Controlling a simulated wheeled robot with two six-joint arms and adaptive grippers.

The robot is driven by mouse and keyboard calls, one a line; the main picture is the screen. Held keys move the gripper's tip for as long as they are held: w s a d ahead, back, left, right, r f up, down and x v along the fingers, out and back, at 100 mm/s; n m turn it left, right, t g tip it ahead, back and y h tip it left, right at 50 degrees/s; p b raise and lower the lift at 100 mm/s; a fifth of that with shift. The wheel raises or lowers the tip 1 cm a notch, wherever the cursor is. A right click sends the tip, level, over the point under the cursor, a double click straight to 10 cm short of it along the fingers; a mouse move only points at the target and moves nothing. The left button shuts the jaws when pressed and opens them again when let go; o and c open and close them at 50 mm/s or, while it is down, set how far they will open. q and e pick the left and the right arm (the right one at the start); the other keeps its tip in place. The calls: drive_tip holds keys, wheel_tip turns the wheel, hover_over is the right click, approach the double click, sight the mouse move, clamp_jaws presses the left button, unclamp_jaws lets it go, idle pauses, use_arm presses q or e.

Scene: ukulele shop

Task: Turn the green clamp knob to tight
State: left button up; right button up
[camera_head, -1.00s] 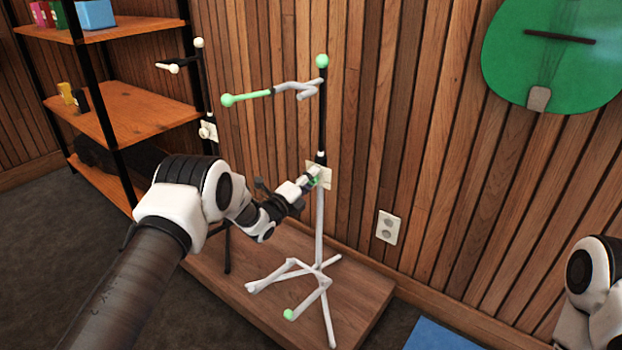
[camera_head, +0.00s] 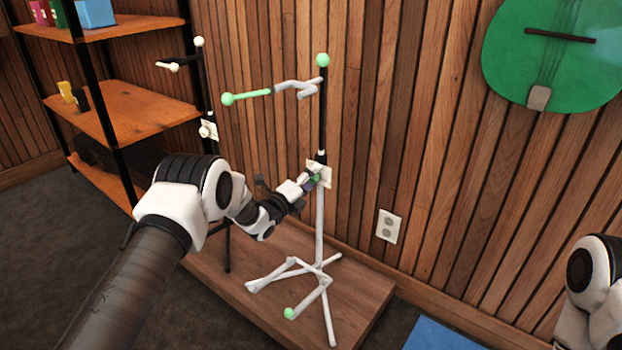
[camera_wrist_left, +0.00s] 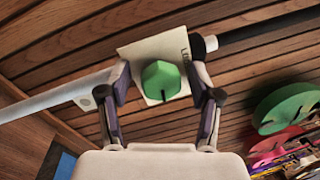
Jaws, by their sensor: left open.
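The green clamp knob (camera_wrist_left: 161,80) sits on a cream plate (camera_wrist_left: 133,53) on the stand's upright pole. In the head view the green knob (camera_head: 316,178) shows only in part behind my left gripper (camera_head: 311,181). In the left wrist view my left gripper (camera_wrist_left: 160,84) is open, with one finger on each side of the knob. I cannot tell whether the fingers touch it. A dark mark shows on the knob's lower edge.
A second stand with a cream knob (camera_head: 207,130) stands behind to the left, near an orange wooden shelf (camera_head: 120,105). The stands rest on a low wooden platform (camera_head: 365,290). A wall outlet (camera_head: 389,227) and a green ukulele-shaped panel (camera_head: 520,70) are to the right.

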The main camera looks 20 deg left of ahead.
use_arm(q)
drive_tip(key=v, duration=1.2)
drive_tip(key=s+d+f+n+g+y, duration=0.1)
drive_tip(key=s+d+f+n+g, duration=0.25)
drive_tip(key=s+f, duration=0.55)
drive_tip(key=s+d+f+n+g+y, duration=0.2)
drive_tip(key=s+d+f+n+g, duration=0.15)
drive_tip(key=s+f, duration=0.6)
drive_tip(key=s+a+f+n+g+y, duration=0.15)
drive_tip(key=s+n+g, duration=0.25)
drive_tip(key=s+n, duration=0.4)
drive_tip(key=s+a+f+n+g+y, duration=0.1)
drive_tip(key=s+f+n+g, duration=0.3)
drive_tip(key=s, duration=0.6)
drive_tip(key=s+a+f+n+g+y, duration=0.1)
drive_tip(key=s+a+n+g, duration=0.15)
drive_tip(key=s+n, duration=0.6)
wheel_tip(320, 180, up, 36)
drive_tip(key=p, duration=3.6)
drive_tip(key=shift+d+m, duration=0.4)
drive_tip(key=shift+m, duration=0.05)
